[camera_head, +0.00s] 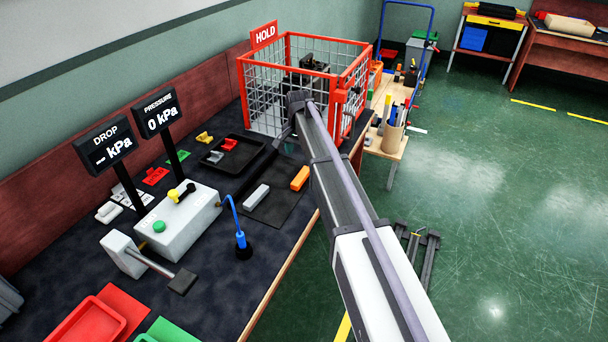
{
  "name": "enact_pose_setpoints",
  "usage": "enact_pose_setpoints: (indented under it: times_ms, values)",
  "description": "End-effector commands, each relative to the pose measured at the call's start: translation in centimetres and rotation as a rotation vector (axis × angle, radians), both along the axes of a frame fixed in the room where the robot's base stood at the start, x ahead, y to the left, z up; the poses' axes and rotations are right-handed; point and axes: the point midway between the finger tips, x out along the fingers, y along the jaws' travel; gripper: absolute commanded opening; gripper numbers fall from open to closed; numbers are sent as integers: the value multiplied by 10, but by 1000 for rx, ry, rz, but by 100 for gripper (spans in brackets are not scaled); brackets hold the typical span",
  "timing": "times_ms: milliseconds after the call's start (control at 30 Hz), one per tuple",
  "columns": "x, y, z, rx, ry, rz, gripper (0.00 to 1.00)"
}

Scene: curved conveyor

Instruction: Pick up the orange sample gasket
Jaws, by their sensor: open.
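An orange bar-shaped piece (300,178), the only loose orange piece that I can pick out on the dark bench, lies flat on a dark mat. I take it as the orange sample gasket, though no hole or ring shape can be made out. My arm crosses the view from the lower right, and its dark far end with my gripper (297,103) shows by the front of the wire cage. The gripper is small and dark here, and its fingers are hard to separate from the cage. It is open and apart from the orange piece, which lies below it in the picture.
A grey bar (256,196) lies left of the orange piece. The red-framed HOLD cage (262,75) stands behind. A black tray (212,157) holds small parts. A grey control box (180,220) and a blue-cabled plug (242,248) stand nearer. Red and green trays lie lower left.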

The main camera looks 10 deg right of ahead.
Motion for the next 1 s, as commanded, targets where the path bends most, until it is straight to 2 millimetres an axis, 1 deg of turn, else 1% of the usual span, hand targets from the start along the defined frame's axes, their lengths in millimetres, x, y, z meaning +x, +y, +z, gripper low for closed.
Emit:
enact_pose_setpoints:
  times_ms: [33, 200, 300, 400, 467, 567, 700, 800, 967, 1000]
  values:
    - [0, 0, -11, 0, 0, 0, 62]
    - [0, -1, -49, 0, 0, 1, 62]
    - [0, -1, -59, 0, 0, 1, 62]
    - [0, -1, -56, 0, 0, 2, 62]
    - [0, -1, -59, 0, 0, 2, 62]
    - [-2, -2, -76, 0, 0, 2, 62]
    - [-4, -4, -105, 0, 0, 2, 62]
    - [-4, -3, -111, 0, 0, 2, 62]
    - [-4, -3, -106, 0, 0, 2, 62]
    - [-4, -3, -106, 0, 0, 3, 60]
